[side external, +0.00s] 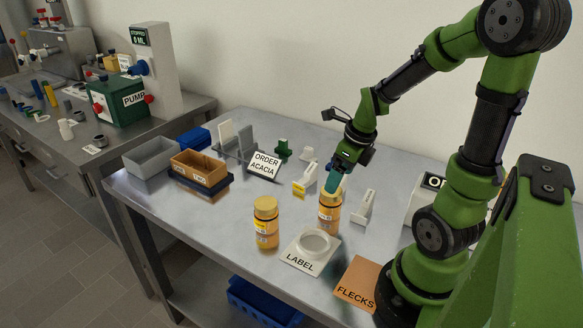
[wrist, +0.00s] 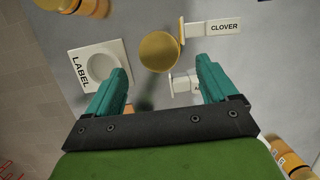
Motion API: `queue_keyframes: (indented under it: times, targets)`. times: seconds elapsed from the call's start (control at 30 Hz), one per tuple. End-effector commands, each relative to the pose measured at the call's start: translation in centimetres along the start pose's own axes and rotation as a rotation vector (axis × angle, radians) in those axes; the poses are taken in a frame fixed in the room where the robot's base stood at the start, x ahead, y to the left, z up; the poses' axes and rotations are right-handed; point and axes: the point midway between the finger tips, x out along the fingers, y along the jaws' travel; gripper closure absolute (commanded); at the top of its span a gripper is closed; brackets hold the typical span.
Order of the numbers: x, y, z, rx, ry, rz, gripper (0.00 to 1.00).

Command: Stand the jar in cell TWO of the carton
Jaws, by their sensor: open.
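One amber jar with a gold lid (side external: 330,213) stands on the bench behind the LABEL stand. My gripper (side external: 334,182) is open, its teal fingers over this jar's top. In the wrist view its round lid (wrist: 160,52) lies just beyond and between the open fingertips (wrist: 163,68), not gripped. A second amber jar (side external: 266,224) stands upright to the left. A third jar (wrist: 290,157) shows at the lower right of the wrist view. The brown carton (side external: 199,175) sits at the back left; its front cell tags are too small to read.
The white LABEL stand (side external: 312,248) and orange FLECKS mat (side external: 358,283) lie in front. A card reads ORDER ACACIA (side external: 264,164). A CLOVER card (wrist: 224,27) is beside the near jar. A grey bin (side external: 151,157) stands left of the carton. The front left bench is clear.

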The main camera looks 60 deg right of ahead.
Motion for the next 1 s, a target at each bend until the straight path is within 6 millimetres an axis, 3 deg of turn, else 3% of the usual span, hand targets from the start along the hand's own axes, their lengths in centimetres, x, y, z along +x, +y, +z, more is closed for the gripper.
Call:
queue_keyframes:
  times: [0.33,0.67,1.0]
  targets:
    - [4.4,0.2,0.2,-0.001,0.005,0.003,0.14]
    - [5.1,0.1,0.3,-0.001,0.001,0.001,0.14]
    - [5.1,0.1,0.3,-0.001,0.001,0.001,0.65]
